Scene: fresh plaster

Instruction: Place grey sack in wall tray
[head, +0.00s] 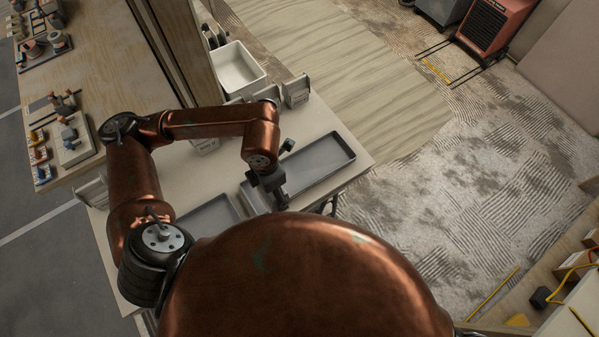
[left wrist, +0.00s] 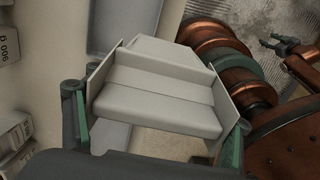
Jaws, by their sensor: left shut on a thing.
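My left gripper (head: 272,188) hangs over the pale table, between two grey trays. In the head view the sack is mostly hidden by my arm. A long grey tray (head: 335,157) lies at the table's right side. Another grey tray (head: 208,216) lies nearer and to the left, partly hidden by my body. I cannot tell which one is the wall tray. My right gripper (left wrist: 288,45) shows small in the left wrist view, with its fingers apart.
A white bin (head: 238,66) stands at the table's back edge, beside a wooden post. Small labelled blocks (head: 296,90) stand along the back. A wooden bench (head: 100,75) with small parts is at the left. A red machine (head: 492,27) stands far right on patterned floor.

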